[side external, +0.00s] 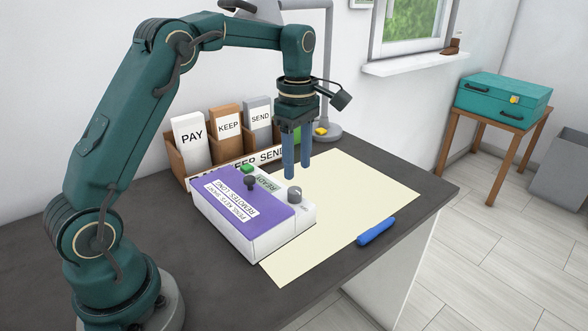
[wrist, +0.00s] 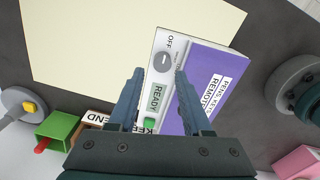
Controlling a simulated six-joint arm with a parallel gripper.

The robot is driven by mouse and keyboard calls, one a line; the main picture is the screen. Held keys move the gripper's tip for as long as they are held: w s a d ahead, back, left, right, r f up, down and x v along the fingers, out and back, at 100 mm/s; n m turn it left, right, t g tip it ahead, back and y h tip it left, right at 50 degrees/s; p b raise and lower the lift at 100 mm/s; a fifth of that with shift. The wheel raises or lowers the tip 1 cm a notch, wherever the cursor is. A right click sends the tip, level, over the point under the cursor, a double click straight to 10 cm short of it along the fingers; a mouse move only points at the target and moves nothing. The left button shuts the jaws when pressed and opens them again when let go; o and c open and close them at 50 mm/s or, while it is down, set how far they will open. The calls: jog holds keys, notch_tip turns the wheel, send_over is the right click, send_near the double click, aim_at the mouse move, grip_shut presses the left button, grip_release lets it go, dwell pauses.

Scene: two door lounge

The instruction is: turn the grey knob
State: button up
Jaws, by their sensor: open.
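The grey knob (side external: 295,194) is a round dial on the white end of a box (side external: 287,228) with a purple panel. In the wrist view the knob (wrist: 163,62) has a pale mark across it and the word OFF beside it. A display (wrist: 156,98) reading READY and a green button (wrist: 149,124) are on the same white strip. My gripper (side external: 297,172) points down above the box, close over the knob and apart from it. In the wrist view my gripper (wrist: 160,72) is open and empty, its fingertips framing the knob's near side.
A cream sheet (side external: 370,190) lies under and beside the box. A blue pen-like object (side external: 376,231) lies near the desk edge. A wooden sorter (side external: 205,176) with PAY, KEEP and SEND cards stands behind, near a lamp base (side external: 326,133). A black lever (side external: 250,182) rises from the box.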

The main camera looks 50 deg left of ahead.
aim_at(295, 189)
jog(key=shift+s+a+f, duration=0.15)
jog(key=shift+f, duration=2.95)
grip_shut()
